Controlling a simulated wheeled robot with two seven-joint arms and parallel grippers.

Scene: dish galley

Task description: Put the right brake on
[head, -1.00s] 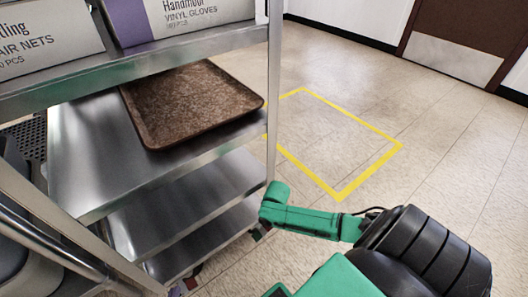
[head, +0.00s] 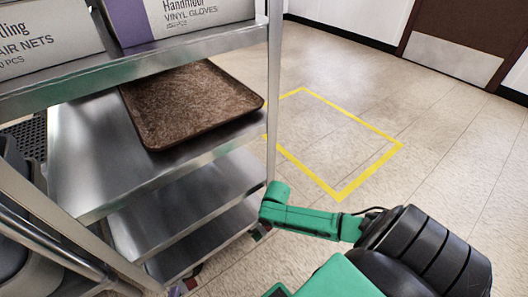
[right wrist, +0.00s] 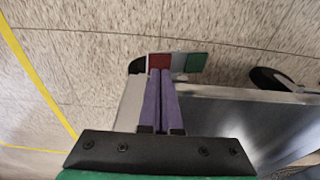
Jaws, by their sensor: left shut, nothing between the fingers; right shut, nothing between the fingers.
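The right brake is a small pedal (right wrist: 178,62) with red, white and green parts, low at the cart's corner in the right wrist view.
The steel cart (head: 80,180) has several shelves; a brown tray (head: 190,100) lies on one, and cartons (head: 185,12) stand above. A yellow outlined square (head: 340,195) marks open floor to the right. A dark caster (right wrist: 268,78) shows in the right wrist view.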

